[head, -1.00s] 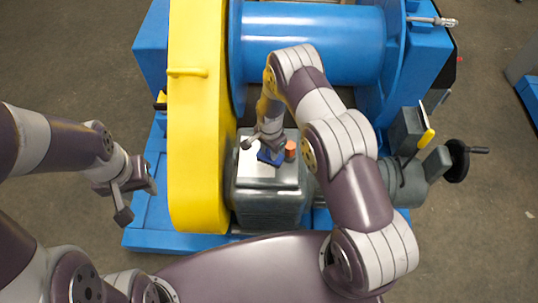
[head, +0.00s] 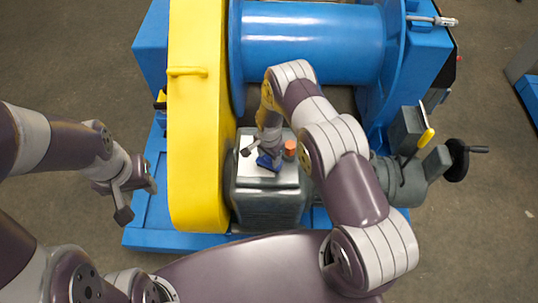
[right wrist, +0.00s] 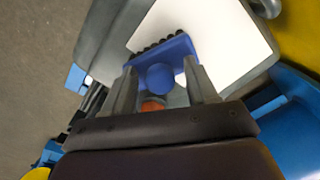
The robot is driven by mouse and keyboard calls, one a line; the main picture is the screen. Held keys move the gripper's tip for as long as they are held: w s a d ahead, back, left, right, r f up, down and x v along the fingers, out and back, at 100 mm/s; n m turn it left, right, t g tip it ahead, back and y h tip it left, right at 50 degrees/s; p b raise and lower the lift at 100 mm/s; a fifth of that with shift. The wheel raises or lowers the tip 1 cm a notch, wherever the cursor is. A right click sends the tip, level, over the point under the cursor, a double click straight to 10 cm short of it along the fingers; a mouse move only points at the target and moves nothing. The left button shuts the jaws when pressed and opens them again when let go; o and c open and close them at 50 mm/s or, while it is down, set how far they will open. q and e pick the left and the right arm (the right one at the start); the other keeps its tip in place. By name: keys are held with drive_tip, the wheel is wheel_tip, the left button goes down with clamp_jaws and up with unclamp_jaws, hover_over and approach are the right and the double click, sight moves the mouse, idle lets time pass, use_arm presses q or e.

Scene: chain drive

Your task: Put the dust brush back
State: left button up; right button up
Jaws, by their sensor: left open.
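The dust brush (head: 269,162) is blue and shows low at the tip of my right gripper (head: 268,148), over the white plate on the grey box. In the right wrist view, the brush (right wrist: 160,50) has a blue head with dark bristles along its far edge. Its round blue handle lies between the fingers of my right gripper (right wrist: 163,85), which appears shut on it. I cannot tell whether the bristles touch the plate. My left gripper (head: 136,192) is open and empty, left of the yellow guard.
The white plate (head: 248,162) lies on the grey box (head: 268,206). The tall yellow guard (head: 200,130) is on the left, and a blue drum (head: 310,40) is behind. A handwheel (head: 457,160) sticks out right.

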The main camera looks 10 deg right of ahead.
drive_tip(key=s+d+r+n, duration=0.1)
drive_tip(key=s+r+n, duration=0.25)
drive_tip(key=r, duration=0.95)
drive_tip(key=s+d+r+n, duration=0.2)
drive_tip(key=s+r+n, duration=0.15)
drive_tip(key=r, duration=0.95)
drive_tip(key=s+d+r+n+t, duration=0.1)
drive_tip(key=s+r+n, duration=0.3)
drive_tip(key=s, duration=0.8)
wheel_tip(320, 180, up, 2)
drive_tip(key=shift+d+r+n+b, duration=0.2)
drive_tip(key=shift+r+n+b, duration=0.05)
drive_tip(key=shift+n+b, duration=0.05)
drive_tip(key=shift+s, duration=0.1)
